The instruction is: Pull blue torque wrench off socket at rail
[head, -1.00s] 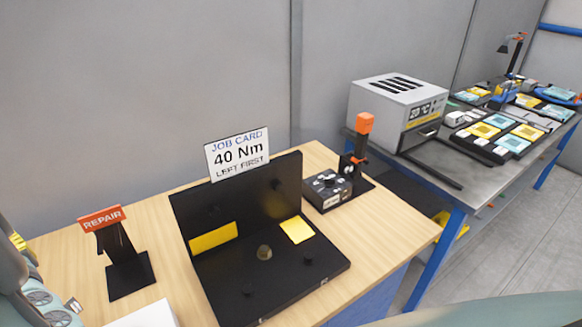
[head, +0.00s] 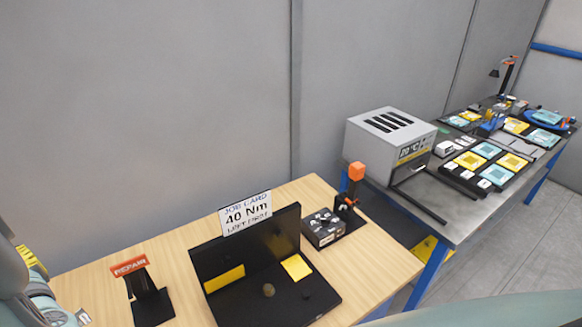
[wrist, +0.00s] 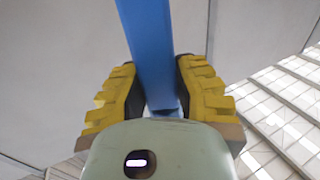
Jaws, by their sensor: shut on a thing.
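My gripper (wrist: 158,78) shows in the wrist view, with its yellow ridged fingers closed on both sides of a blue bar, the blue torque wrench (wrist: 148,35). The wrench runs from between the fingers to the top edge, where its far end is out of frame. No socket shows at the wrench in this view. A black fixture (head: 226,299) with an upright back plate stands on the wooden bench. A small brass-coloured knob (head: 269,290) sits on its base; I cannot tell whether it is a socket.
A job card (head: 246,213) reading 40 Nm stands above the fixture. A REPAIR stand (head: 150,302) is to its left, a black dial box (head: 323,228) to its right. A grey oven (head: 390,138) stands on the metal table (head: 462,205) at right. Bare wood (head: 90,290) shows at left.

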